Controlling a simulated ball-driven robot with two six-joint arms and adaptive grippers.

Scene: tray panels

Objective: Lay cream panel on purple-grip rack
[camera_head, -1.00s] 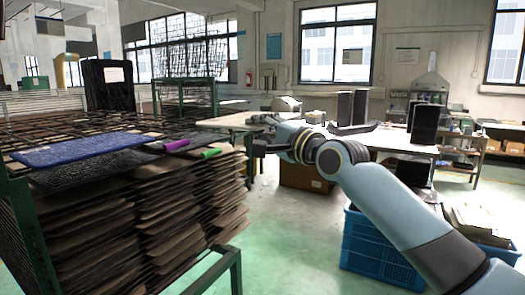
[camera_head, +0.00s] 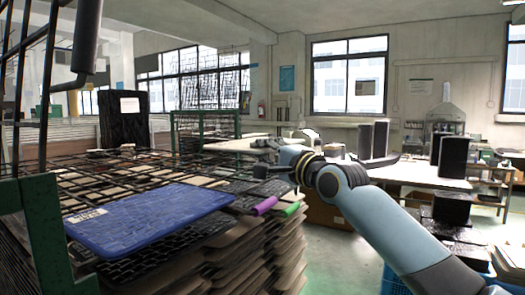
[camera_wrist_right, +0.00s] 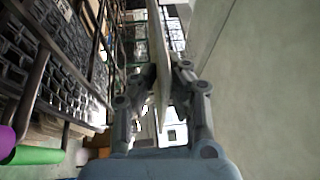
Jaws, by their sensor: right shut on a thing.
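My right gripper (camera_head: 272,172) reaches in from the right in the head view, just above and beyond the purple grip (camera_head: 265,206). In the wrist view, the right gripper (camera_wrist_right: 160,85) is shut on a thin, pale panel (camera_wrist_right: 159,50), seen nearly edge-on, which looks like the cream panel. I cannot make out that panel clearly in the head view. The purple grip is on the near right edge of a dark mesh rack on the stack; it also shows in the wrist view (camera_wrist_right: 6,142). My left gripper is not in view.
A green grip (camera_head: 291,211) sits right beside the purple one. A blue panel (camera_head: 150,218) lies on the stack's left. A wire frame with a green post (camera_head: 62,240) rises at the left edge. Tables with black boxes (camera_head: 453,158) stand behind at right.

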